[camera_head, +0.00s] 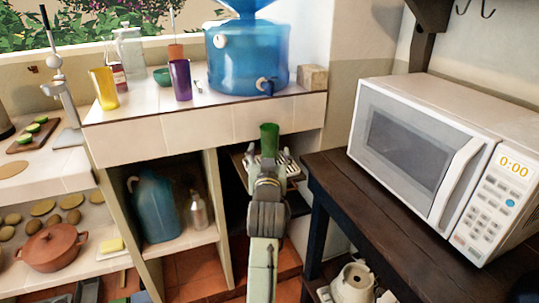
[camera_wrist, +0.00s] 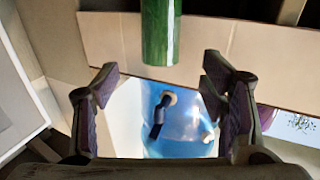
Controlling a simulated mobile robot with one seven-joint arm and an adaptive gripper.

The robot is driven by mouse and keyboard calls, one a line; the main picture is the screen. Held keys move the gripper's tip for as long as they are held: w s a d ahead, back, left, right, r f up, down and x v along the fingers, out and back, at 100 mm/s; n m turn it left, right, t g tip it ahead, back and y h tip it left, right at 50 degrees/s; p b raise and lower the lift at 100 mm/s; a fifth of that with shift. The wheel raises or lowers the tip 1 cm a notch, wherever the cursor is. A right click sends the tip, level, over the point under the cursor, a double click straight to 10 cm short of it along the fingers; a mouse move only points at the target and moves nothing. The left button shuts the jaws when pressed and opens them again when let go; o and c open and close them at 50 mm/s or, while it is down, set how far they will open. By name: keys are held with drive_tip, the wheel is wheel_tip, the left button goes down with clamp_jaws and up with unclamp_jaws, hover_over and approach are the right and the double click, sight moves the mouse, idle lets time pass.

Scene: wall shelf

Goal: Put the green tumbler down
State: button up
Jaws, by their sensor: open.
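The green tumbler (camera_head: 269,138) shows just beyond my gripper (camera_head: 268,160), in front of the tiled counter's front face. In the wrist view the tumbler (camera_wrist: 160,30) is at the top middle, cut off by the picture's edge. My gripper's fingers (camera_wrist: 160,78) are spread wide, one to each side below the tumbler in that picture, with a clear gap between them. They do not appear to touch it. What the tumbler rests on is hidden.
The tiled counter (camera_head: 215,122) holds a blue water dispenser (camera_head: 235,62), a yellow tumbler (camera_head: 104,88), a purple tumbler (camera_head: 181,80) and a small block (camera_head: 313,77). A dark table (camera_head: 335,185) with a microwave (camera_head: 410,135) stands close on the right.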

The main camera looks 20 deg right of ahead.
drive_tip(key=shift+s+a, duration=0.15)
drive_tip(key=shift+s, duration=0.15)
